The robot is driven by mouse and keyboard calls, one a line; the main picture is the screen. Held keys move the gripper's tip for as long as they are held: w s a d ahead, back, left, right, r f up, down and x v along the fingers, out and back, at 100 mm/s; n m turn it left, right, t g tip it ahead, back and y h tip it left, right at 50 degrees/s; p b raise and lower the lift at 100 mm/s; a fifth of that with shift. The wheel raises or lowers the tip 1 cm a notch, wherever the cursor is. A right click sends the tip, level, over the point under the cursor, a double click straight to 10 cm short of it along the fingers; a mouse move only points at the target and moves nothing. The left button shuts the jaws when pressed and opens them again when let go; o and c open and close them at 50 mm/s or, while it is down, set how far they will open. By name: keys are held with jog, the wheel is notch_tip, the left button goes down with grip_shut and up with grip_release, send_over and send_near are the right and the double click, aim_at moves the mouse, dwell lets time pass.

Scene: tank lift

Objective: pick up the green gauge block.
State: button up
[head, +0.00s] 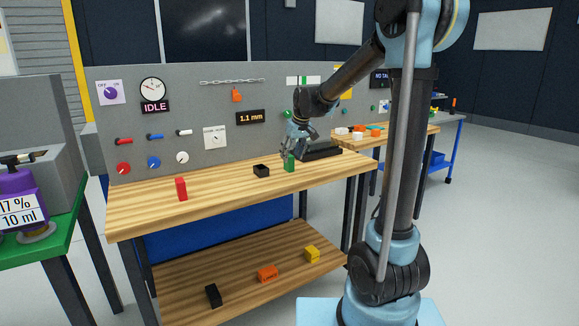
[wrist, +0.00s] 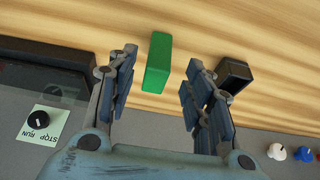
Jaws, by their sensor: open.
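The green gauge block (head: 289,163) stands upright on the wooden workbench top, near its right part. In the wrist view the green block (wrist: 158,62) lies ahead of and between the two spread fingers, nearer the left one, with clear gaps seen on both sides. My gripper (wrist: 160,90) is open and empty. In the head view my gripper (head: 290,152) is just above and beside the block. I cannot tell from these frames how much height separates the fingertips from the block.
A small black open box (head: 261,171) sits left of the block; it shows beside the right finger in the wrist view (wrist: 233,75). A dark tray-like device (head: 322,151) is close on the right. The grey panel (head: 220,100) rises behind.

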aim_at(289, 161)
jog(key=shift+w+x, duration=0.25)
jog(key=shift+x, duration=0.9)
jog(key=shift+w+x, duration=0.25)
jog(key=shift+x, duration=0.9)
jog(key=shift+w+a+f, duration=0.15)
jog(key=shift+a+f, duration=0.05)
jog(key=shift+c, duration=0.3)
grip_shut()
